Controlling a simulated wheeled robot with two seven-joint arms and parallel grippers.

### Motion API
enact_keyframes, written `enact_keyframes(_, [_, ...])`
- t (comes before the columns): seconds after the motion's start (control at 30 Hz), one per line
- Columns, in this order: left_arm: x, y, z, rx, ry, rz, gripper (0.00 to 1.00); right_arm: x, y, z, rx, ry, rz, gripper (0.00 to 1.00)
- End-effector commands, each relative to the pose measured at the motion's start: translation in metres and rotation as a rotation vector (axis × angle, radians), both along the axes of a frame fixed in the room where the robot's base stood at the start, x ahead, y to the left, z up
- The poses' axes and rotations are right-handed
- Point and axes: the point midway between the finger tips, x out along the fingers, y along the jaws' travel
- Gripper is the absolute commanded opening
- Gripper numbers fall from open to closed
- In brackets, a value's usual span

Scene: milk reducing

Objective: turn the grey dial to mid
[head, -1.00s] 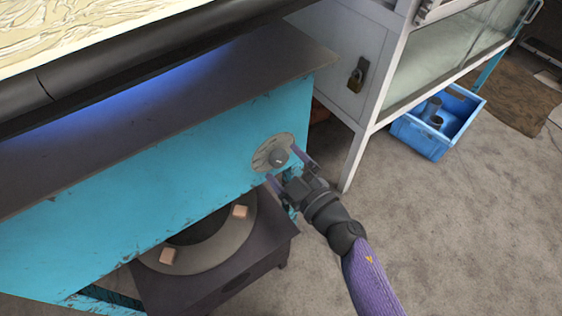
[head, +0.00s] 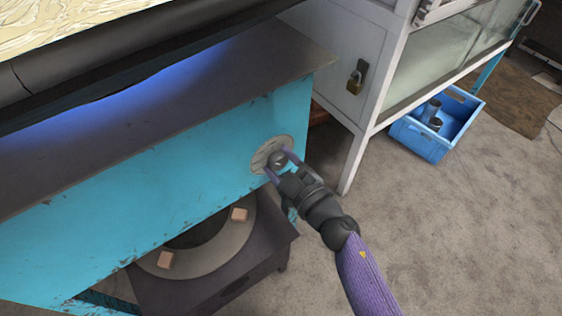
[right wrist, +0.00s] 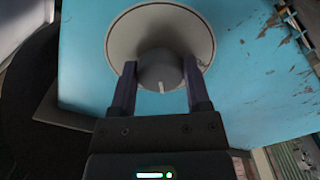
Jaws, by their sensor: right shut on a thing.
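The grey dial (head: 277,160) sticks out from a round grey plate (head: 259,161) on the blue front panel of the stove. In the right wrist view the dial (right wrist: 160,72) shows a white mark at its lower rim, pointing toward my gripper. My right gripper (head: 279,163) has its two purple fingers on either side of the dial, shut on it; the fingers also show in the right wrist view (right wrist: 159,80). No setting labels can be read on the plate. My left gripper is not in view.
The blue panel (head: 150,210) runs left from the dial, under a dark ledge (head: 180,110). A dark burner stand (head: 215,285) sits below. A white cabinet (head: 345,60) with a padlock and a blue crate (head: 430,140) stand at the right. Floor between is clear.

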Motion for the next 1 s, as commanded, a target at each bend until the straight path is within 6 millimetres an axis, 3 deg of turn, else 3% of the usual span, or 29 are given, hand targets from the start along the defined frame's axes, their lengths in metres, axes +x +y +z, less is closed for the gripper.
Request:
enact_keyframes(0.43, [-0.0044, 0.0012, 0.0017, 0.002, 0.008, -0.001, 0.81, -0.0002, -0.0002, -0.0007, -0.189, -0.135, 0.001, 0.02])
enact_keyframes(1.0, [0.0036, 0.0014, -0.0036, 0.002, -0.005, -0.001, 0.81, -0.0001, -0.0002, -0.0009, -0.498, -0.359, 0.001, 0.02])
